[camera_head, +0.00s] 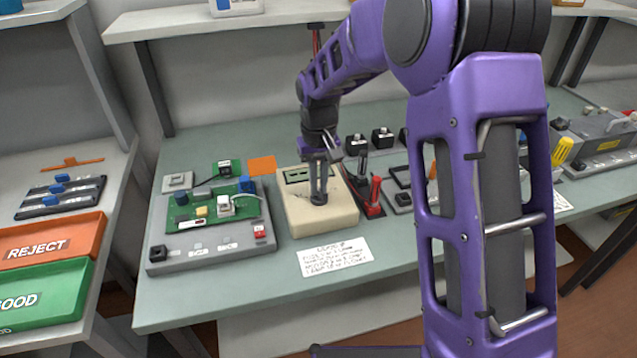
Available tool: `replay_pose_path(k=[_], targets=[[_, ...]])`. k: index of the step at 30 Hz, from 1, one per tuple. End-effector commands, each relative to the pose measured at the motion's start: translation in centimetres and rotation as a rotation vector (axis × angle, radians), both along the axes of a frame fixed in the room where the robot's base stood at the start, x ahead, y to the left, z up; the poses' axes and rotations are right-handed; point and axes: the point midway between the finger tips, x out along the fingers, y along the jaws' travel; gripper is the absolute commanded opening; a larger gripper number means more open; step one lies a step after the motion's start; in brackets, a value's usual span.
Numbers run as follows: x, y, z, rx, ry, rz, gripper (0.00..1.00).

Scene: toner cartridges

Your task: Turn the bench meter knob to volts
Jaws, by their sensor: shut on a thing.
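The bench meter (294,214) is a cream box with a small dark display (297,175) on its upper face. It stands on the green-grey bench. My gripper (319,198) points down over the meter's front part, its fingers shut on the dark knob (319,201). The fingers hide most of the knob, and I cannot make out its pointer or the markings around it. A black and a red probe (374,194) stand just right of the meter.
A grey fixture with a green circuit board (212,207) sits left of the meter. A white written card (334,256) lies in front. Red REJECT (50,241) and green GOOD (42,297) trays are on the left shelf. A grey machine (592,140) stands far right.

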Motion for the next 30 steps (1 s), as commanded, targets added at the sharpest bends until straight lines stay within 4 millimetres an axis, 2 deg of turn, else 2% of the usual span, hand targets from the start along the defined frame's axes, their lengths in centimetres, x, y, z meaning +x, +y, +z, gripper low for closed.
replay_pose_path(k=[7,8,9,12,13,23,26,30], targets=[[0.0,0.0,0.0,0.000,-0.001,0.001,0.00],[0.0,0.0,0.0,0.000,-0.001,0.001,0.14],[0.0,0.0,0.0,0.000,-0.001,0.001,0.21],[0.0,0.0,0.0,0.000,-0.001,0.001,0.39],[0.0,0.0,0.0,0.000,-0.001,0.001,0.42],[0.0,0.0,0.3,0.000,-0.001,0.002,0.42],[0.1,0.0,1.3,0.001,-0.003,0.001,0.42],[0.1,0.0,4.1,0.002,-0.006,0.001,0.42]])
